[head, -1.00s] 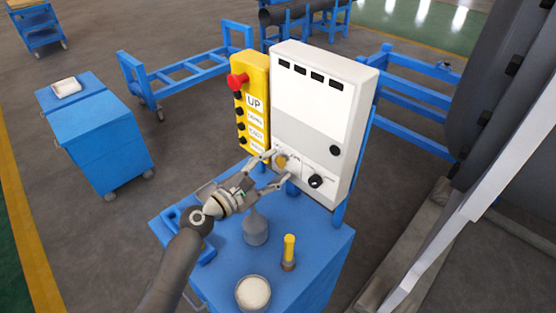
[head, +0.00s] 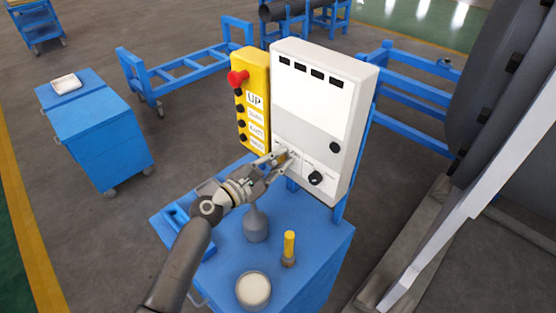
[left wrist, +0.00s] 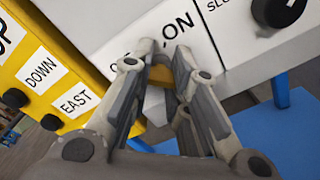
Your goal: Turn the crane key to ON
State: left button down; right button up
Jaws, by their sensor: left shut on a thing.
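The crane key (left wrist: 160,74) is a small brass-coloured piece on the lower left of the white control panel (head: 310,105), with an ON label beside it. My left gripper (head: 281,157) is shut on the key, and its fingers hide most of it. In the left wrist view the left gripper (left wrist: 164,52) reaches up to the panel with its fingertips on either side of the key. The ON label (left wrist: 180,25) lies to the upper right of the fingertips; the OFF label is mostly hidden. My right gripper is not in view.
A yellow pendant box (head: 253,100) with a red button (head: 237,78) stands left of the panel. A black knob (head: 316,178) sits right of the key. On the blue cart (head: 320,250) are a grey funnel-like bottle (head: 256,225), a yellow-handled tool (head: 289,245) and a round dish (head: 253,290).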

pick_arm(q)
jog(key=c, duration=2.2)
grip_release()
jog(key=shift+s, duration=0.1)
jog(key=shift+o, duration=1)
jog(key=o, duration=0.9)
jog(key=v, duration=1.2)
